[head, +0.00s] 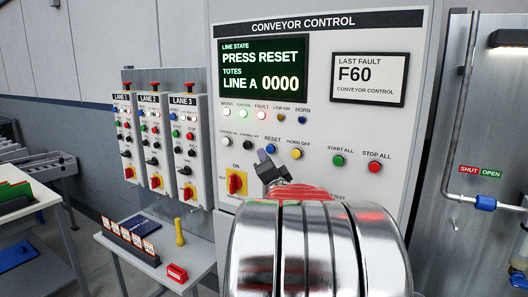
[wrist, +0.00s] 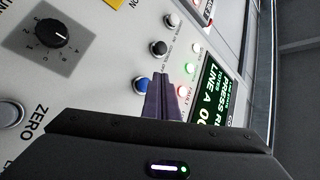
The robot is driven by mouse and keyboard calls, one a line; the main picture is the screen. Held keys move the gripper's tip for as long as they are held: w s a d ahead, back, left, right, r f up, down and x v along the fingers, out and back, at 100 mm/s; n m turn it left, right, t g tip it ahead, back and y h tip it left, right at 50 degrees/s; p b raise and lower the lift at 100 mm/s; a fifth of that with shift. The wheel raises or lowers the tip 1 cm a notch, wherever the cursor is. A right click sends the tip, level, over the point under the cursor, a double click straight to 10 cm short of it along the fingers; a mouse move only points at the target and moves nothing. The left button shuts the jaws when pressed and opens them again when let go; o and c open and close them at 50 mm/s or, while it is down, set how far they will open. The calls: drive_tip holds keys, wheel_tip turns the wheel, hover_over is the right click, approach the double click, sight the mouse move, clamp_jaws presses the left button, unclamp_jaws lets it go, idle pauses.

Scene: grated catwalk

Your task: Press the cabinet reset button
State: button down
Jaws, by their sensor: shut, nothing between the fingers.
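The conveyor control cabinet (head: 315,110) fills the middle of the head view. Its screen (head: 263,67) reads "PRESS RESET". The blue button (head: 271,149) labelled RESET sits in the lower button row; in the wrist view a blue button (wrist: 142,84) shows just left of my fingers. My gripper (head: 265,157) is shut and empty, its tips close to the blue button, at its lower left in the head view. In the wrist view my fingertips (wrist: 163,75) point at the panel; I cannot tell how far from it they are.
A yellow button (head: 296,153), green (head: 338,160) and red (head: 375,167) buttons stand to the right. A black button (head: 247,145) is left. A red fault lamp (head: 262,115) is lit above. Three lane boxes (head: 190,150) hang left above a small table (head: 150,255).

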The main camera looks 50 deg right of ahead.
sight(266, 148)
drive_tip(key=shift+d, duration=0.6)
drive_tip(key=shift+w+d, duration=0.15)
drive_tip(key=shift+d, duration=1.05)
idle(3.0)
drive_tip(key=shift+a, duration=1.25)
drive_tip(key=shift+s+a, duration=0.2)
drive_tip(key=shift+a, duration=1.05)
drive_tip(key=shift+s+a, duration=0.15)
drive_tip(key=shift+a, duration=1.1)
